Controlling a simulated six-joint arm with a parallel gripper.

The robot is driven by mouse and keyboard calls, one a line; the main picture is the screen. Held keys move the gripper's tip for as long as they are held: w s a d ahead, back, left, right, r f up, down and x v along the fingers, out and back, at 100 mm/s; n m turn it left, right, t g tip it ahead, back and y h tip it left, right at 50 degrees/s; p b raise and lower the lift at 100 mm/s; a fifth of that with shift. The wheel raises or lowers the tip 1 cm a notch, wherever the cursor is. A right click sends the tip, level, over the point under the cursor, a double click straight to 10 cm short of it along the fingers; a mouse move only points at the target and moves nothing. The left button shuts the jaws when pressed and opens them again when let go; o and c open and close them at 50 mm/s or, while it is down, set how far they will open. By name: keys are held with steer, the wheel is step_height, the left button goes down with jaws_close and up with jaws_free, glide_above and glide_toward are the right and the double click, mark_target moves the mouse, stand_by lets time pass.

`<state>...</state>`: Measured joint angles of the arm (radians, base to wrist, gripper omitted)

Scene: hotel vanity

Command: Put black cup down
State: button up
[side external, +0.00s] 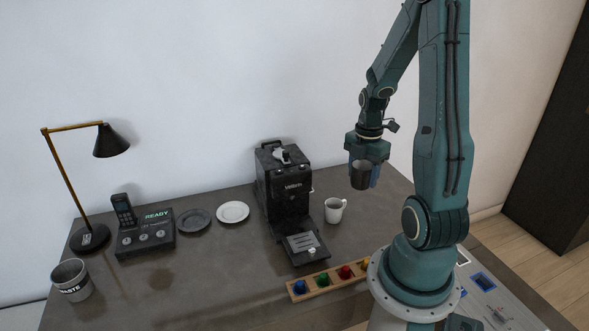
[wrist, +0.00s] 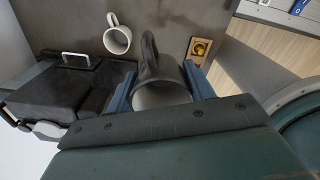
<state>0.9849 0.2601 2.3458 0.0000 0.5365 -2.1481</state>
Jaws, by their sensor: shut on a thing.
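The black cup (side external: 361,175) is held upright by my gripper (side external: 364,172), well above the table in the side view. In the wrist view the cup (wrist: 151,61) sits between the two blue fingers of my gripper (wrist: 160,88), with its handle pointing to the top of the picture and its pale inside partly showing. The fingers are shut on it. In the side view it hangs to the right of the coffee machine, higher than the white mug.
A white mug (side external: 335,210) stands beside the black coffee machine (side external: 285,185). A dark plate (side external: 194,221) and a white plate (side external: 232,212) lie left of it. A wooden strip of coloured pods (side external: 315,289) lies in front.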

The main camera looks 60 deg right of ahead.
steer(key=w+a+r+n, duration=0.3)
steer(key=w+a+n, duration=0.1)
steer(key=w+a, duration=0.6)
steer(key=shift+w+r+n, duration=0.15)
steer(key=shift+w+n, duration=0.15)
steer(key=shift+w, duration=0.85)
glide_above(304, 240)
step_height(304, 240, down, 16)
steer(key=shift+f, duration=0.1)
steer(key=shift+f, duration=0.1)
steer(key=shift+f, duration=1.8)
steer(key=shift+f, duration=0.15)
